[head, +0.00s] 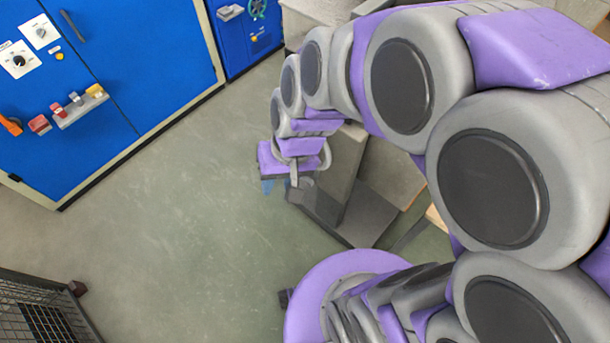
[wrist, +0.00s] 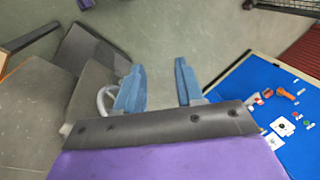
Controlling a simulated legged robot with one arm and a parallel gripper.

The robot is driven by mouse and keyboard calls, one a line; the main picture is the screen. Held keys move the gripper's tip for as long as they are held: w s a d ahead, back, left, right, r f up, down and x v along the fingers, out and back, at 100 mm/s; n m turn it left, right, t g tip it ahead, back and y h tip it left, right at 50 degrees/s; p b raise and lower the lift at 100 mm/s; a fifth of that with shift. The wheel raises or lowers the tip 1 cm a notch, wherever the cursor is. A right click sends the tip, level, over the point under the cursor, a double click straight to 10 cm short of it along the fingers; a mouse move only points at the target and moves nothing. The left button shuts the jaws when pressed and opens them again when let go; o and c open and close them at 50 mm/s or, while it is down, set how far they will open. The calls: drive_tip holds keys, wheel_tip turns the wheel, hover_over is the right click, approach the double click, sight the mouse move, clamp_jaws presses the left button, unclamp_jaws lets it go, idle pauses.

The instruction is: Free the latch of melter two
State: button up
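A large blue cabinet (head: 150,60) stands at the left in the head view; its panel (wrist: 255,100) also shows at the right of the wrist view. It carries an orange handle (head: 11,125), also in the wrist view (wrist: 287,94), a black dial (head: 19,61), a dark bar handle (head: 73,27) and a small ledge (head: 82,110) with red and orange pieces. No readable label tells which unit is melter two, and I cannot tell which part is the latch. My gripper (wrist: 160,70) has its two blue fingers apart with nothing between them, well away from the panel.
A wire-mesh crate (head: 40,305) is at the lower left. Grey panels (head: 355,215) stand behind my arm. The floor (head: 180,190) between arm and cabinet is clear.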

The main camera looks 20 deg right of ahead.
drive_tip(key=w+a+f+m, duration=0.1)
drive_tip(key=w+a+f, duration=0.1)
drive_tip(key=w+a, duration=0.1)
drive_tip(key=w+a+f+t+y, duration=0.1)
drive_tip(key=w+a, duration=0.2)
drive_tip(key=w, duration=0.2)
drive_tip(key=w+a+f+m+t+p, duration=0.1)
drive_tip(key=w+a+f, duration=0.1)
drive_tip(key=w+a, duration=0.1)
drive_tip(key=shift+w+a+f+m+y, duration=0.15)
drive_tip(key=shift+w+y, duration=0.05)
drive_tip(key=shift+w, duration=0.25)
drive_tip(key=shift+w+a+f+m+y, duration=0.15)
drive_tip(key=shift+w+y, duration=0.05)
drive_tip(key=shift+w, duration=0.2)
clamp_jaws()
drive_tip(key=w+f+m+t+h+p, duration=0.1)
drive_tip(key=w+f+m+h, duration=0.15)
drive_tip(key=w+f, duration=0.45)
drive_tip(key=w+f+m+t+h+p, duration=0.1)
drive_tip(key=w+f+m+t, duration=0.15)
drive_tip(key=f, duration=0.75)
drive_tip(key=s+d+f+m+h, duration=0.3)
drive_tip(key=d+f+h, duration=0.6)
drive_tip(key=d+f, duration=0.3)
drive_tip(key=shift+s+d+f+m+g+p, duration=0.35)
drive_tip(key=shift+s+d, duration=0.3)
drive_tip(key=shift+d, duration=1.1)
